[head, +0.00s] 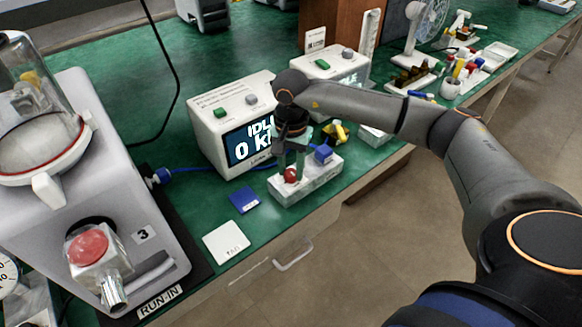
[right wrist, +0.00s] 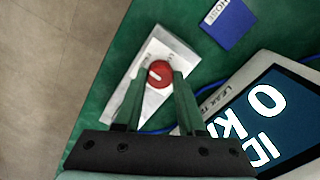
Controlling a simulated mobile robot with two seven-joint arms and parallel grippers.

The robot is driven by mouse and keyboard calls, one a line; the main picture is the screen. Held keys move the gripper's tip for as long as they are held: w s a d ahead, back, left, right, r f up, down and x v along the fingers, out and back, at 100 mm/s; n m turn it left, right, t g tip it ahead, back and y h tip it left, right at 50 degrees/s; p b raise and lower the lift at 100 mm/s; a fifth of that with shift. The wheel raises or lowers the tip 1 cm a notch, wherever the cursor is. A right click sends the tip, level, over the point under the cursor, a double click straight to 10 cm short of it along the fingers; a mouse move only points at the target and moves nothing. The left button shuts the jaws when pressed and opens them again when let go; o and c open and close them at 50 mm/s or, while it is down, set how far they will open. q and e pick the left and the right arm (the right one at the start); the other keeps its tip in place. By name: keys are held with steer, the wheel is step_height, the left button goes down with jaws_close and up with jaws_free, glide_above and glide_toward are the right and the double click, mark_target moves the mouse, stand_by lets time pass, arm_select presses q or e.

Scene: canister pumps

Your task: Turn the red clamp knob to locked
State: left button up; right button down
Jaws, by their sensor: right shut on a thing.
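The red clamp knob (head: 291,174) sits on a white block (head: 313,183) at the front edge of the green bench. In the right wrist view the round red knob (right wrist: 160,74) lies on the white block (right wrist: 178,45), with a small pale mark on its face. My right gripper (head: 290,165) comes down from above and is shut on the knob, one finger on each side; the right wrist view also shows its fingers (right wrist: 162,80). Small lettering beside the knob is partly hidden and too small to read. My left gripper is not in view.
A tester with an "IDLE 0" screen (head: 249,143) stands right behind the block. A blue block (head: 322,154) sits on the white block's right end. A blue card (head: 244,200) and white card (head: 226,242) lie to the left. A large pump (head: 150,215) stands further left.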

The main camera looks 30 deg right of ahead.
steer(key=m, duration=0.5)
steer(key=shift+m, duration=0.4)
steer(key=m, duration=0.2)
steer(key=shift+m+b, duration=0.3)
steer(key=shift+m, duration=0.1)
steer(key=m, duration=0.2)
steer(key=shift+m, duration=0.3)
steer(key=m, duration=0.4)
steer(key=shift+m, duration=1)
steer(key=c, duration=0.8)
jaws_free()
steer(key=shift+c, duration=0.2)
steer(key=o, duration=0.3)
